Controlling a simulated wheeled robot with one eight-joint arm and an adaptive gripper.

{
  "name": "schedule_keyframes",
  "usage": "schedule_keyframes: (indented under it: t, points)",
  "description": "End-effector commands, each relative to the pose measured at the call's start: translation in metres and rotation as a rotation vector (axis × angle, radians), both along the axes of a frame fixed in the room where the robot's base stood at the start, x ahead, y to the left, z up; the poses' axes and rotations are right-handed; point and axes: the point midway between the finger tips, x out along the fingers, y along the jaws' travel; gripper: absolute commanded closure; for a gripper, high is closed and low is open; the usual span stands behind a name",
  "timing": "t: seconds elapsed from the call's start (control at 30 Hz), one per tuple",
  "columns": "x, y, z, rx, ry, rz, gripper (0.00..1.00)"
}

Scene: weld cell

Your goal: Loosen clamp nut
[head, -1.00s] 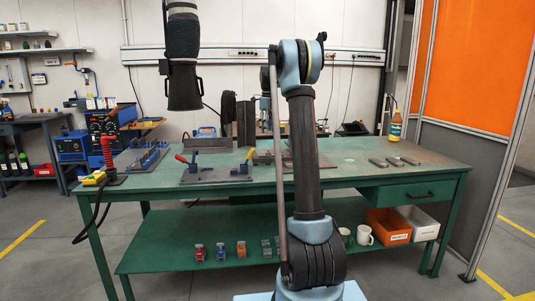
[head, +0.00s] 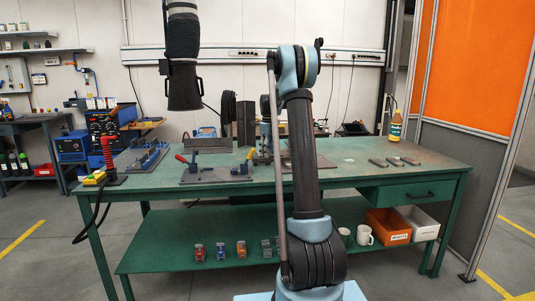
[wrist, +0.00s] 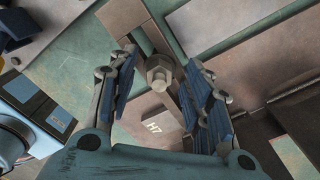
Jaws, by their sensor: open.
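The clamp nut is a grey hex nut (wrist: 160,73) on a stud, seen from above in the wrist view. It sits on a flat clamp bar (wrist: 146,32), beside a brownish block marked H7 (wrist: 155,128). My gripper (wrist: 161,70) is open, with one blue-padded finger on each side of the nut. Gaps show between the fingers and the nut. In the head view my gripper (head: 264,154) is low over the bench by a flat steel plate (head: 320,162), partly hidden behind my arm. The nut cannot be made out there.
A dark upright block (head: 245,124) stands behind. Small steel pieces (head: 393,162) and a bottle (head: 395,127) are at right.

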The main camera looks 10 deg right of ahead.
Motion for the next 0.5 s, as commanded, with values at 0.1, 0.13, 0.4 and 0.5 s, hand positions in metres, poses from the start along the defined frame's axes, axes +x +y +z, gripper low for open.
schedule_keyframes:
  t: [0.1, 0.13, 0.4, 0.5]
  points:
    - [0.0, 0.0, 0.0001, 0.0, 0.0, 0.0, 0.54]
    - [0.0, 0.0, 0.0001, 0.0, 0.0, 0.0, 0.54]
    - [0.0001, -0.0001, 0.0003, 0.0, 0.0, 0.0, 1.0]
    - [0.0002, 0.0019, 0.0003, 0.0, 0.0, 0.001, 1.0]
